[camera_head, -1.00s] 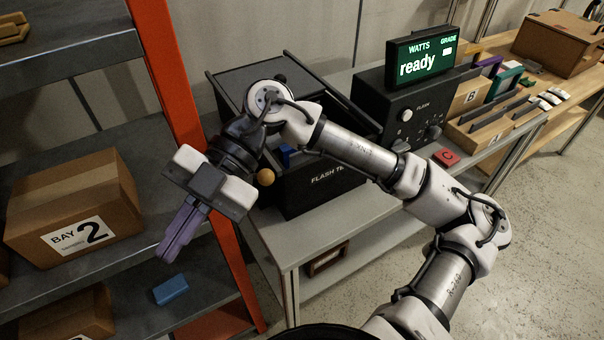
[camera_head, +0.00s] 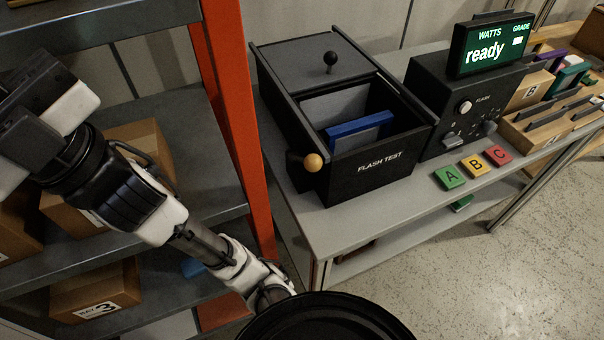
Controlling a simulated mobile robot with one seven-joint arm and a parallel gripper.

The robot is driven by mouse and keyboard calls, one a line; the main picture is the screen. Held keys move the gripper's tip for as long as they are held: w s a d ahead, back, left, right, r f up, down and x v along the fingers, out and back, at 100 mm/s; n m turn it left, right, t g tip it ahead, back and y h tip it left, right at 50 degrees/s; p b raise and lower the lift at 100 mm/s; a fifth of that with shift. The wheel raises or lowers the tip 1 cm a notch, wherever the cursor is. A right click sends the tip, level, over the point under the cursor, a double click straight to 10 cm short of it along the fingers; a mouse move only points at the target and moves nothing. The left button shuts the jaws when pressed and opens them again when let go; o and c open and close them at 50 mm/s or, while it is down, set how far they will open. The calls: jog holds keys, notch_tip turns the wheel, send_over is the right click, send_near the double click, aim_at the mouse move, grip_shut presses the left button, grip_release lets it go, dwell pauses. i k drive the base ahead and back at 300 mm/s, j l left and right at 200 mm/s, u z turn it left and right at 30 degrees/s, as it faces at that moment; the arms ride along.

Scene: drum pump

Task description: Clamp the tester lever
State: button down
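The black flash tester box (camera_head: 355,165) stands on the grey bench with its top open. A blue panel (camera_head: 360,124) lies inside it. An orange ball knob (camera_head: 313,162), apparently the tester lever's end, sticks out at the box's front left corner. A black ball knob (camera_head: 331,58) stands on the dark lid section behind the opening. My gripper (camera_head: 30,130) is at the far left, in front of the shelves, well away from the tester. Its fingertips are cut off by the picture edge, so its opening and any held thing are hidden.
An orange shelf post (camera_head: 238,120) stands between my arm and the tester. The meter (camera_head: 490,50) reads "ready". Green A (camera_head: 449,177), yellow B (camera_head: 475,165) and red C (camera_head: 498,155) tiles lie on the bench front. Cardboard boxes fill the shelves.

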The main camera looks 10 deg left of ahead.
aim_at(312, 162)
jog(key=u, duration=1.4)
jog(key=l+u, duration=0.35)
jog(key=k+l+u, duration=0.15)
jog(key=u, duration=0.2)
jog(key=k+l+u, duration=0.1)
jog(key=u, duration=0.3)
jog(key=k+l+u, duration=0.45)
jog(key=k+u, duration=0.15)
jog(key=k+z, duration=0.4)
jog(key=k, duration=0.4)
jog(key=k+j+z, duration=0.35)
jog(key=k+l, duration=0.05)
jog(key=l, duration=0.05)
